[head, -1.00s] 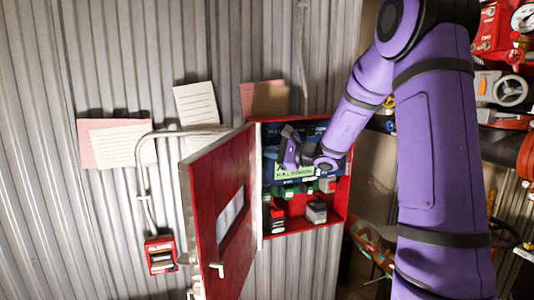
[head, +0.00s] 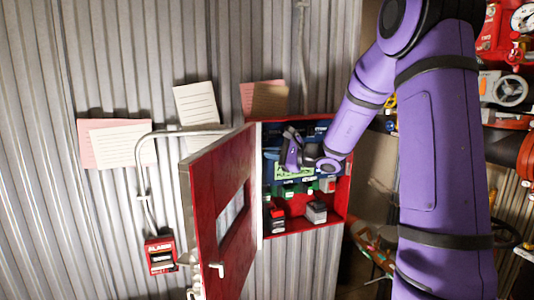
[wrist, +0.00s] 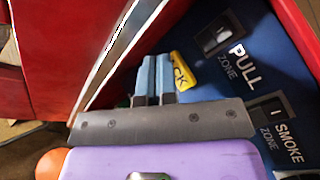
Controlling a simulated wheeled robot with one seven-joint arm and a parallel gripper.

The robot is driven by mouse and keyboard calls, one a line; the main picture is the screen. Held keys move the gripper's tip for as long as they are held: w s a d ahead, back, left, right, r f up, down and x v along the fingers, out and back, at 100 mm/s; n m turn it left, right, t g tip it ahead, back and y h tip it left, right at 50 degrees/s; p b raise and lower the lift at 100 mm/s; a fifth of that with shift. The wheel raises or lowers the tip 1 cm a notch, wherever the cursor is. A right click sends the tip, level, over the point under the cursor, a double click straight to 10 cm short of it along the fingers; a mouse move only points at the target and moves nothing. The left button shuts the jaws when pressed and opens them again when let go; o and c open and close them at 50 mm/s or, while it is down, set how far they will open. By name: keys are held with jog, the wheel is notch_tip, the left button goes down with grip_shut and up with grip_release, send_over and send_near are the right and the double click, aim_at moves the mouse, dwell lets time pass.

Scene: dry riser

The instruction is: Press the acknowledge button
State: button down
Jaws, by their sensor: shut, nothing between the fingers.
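An open red cabinet (head: 335,206) on the corrugated wall holds a blue control panel, which fills the right of the wrist view (wrist: 262,50). A yellow label (wrist: 184,70) ending in "CK" is on the panel, just right of my fingers. My gripper (wrist: 154,62) has its two light blue fingers together, with nothing between them. The tips point at the panel beside the yellow label. It also shows inside the cabinet in the head view (head: 290,150). I cannot make out the acknowledge button; the fingers may cover it. Contact with the panel cannot be told.
The red cabinet door (head: 215,205) stands open to the left, close beside my gripper in the wrist view. Labels "PULL ZONE" and "SMOKE ZONE" sit by dark switches (wrist: 216,38) on the panel's right. A red alarm box (head: 160,254) hangs lower left. Pipes and valves stand right.

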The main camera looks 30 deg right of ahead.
aim_at(244, 171)
jog(key=shift+s, duration=0.25)
jog(key=shift+s+a, duration=0.25)
jog(key=shift+s, duration=0.95)
jog(key=shift+s+a, duration=0.25)
jog(key=shift+s, duration=0.95)
jog(key=s+a+n+g, duration=0.2)
jog(key=a, duration=0.1)
jog(key=s+a+r+n+g+y, duration=0.1)
jog(key=s+a+n, duration=0.1)
jog(key=a, duration=0.1)
jog(key=s+a+n+g, duration=0.2)
jog(key=s+a, duration=0.1)
jog(key=a, duration=0.1)
jog(key=shift+a+r+g, duration=0.1)
jog(key=shift+r+g, duration=0.2)
jog(key=s+a+n+g+h, duration=0.2)
jog(key=s+a+n+g, duration=0.25)
jog(key=s, duration=0.45)
jog(key=s+d+n+h, duration=0.2)
jog(key=s+n+h, duration=0.2)
jog(key=s, duration=0.3)
jog(key=s+d+r+n+t+h, duration=0.1)
jog(key=s+n+h, duration=0.3)
jog(key=s, duration=0.4)
jog(key=shift+d+n+h, duration=0.3)
jog(key=shift+d+n, duration=0.1)
jog(key=shift+n, duration=0.05)
